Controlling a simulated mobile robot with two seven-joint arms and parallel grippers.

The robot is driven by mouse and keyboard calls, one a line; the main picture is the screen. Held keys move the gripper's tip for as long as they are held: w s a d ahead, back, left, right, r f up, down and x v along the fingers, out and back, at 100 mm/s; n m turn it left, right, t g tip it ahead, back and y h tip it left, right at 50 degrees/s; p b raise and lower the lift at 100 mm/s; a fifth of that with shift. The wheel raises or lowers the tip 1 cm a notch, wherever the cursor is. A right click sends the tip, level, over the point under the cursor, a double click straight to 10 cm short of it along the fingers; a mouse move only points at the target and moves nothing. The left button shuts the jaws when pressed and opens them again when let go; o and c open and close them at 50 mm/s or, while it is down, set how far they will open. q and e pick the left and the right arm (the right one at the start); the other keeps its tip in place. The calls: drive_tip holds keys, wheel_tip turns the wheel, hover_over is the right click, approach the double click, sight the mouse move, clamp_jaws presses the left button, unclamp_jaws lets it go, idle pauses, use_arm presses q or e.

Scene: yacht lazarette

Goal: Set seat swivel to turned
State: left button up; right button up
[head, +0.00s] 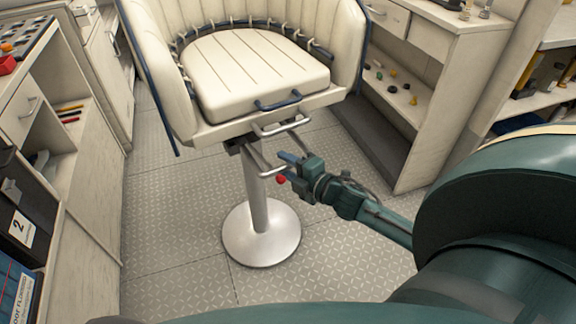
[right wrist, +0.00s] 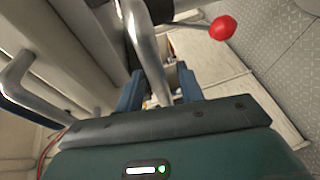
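The cream padded seat (head: 250,75) stands on a round metal pedestal (head: 258,205) and faces toward me. Below its front edge are metal bars, including a bent metal bar (head: 265,162) that also shows in the right wrist view (right wrist: 148,55). A lever with a red knob (head: 281,180) is beneath the seat; the knob is also in the right wrist view (right wrist: 222,28). My right gripper (head: 284,164) is at the bent bar. In the right wrist view its fingers (right wrist: 160,88) are apart with the bar between them, and gaps show beside it. My left gripper is out of view.
A right-hand cabinet (head: 440,80) with an open shelf holding small items stands beside the seat. Lockers (head: 75,180) line the left side, with a dark box (head: 25,215) in front. The patterned floor (head: 330,250) around the pedestal is clear.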

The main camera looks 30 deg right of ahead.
clamp_jaws()
idle(0.6)
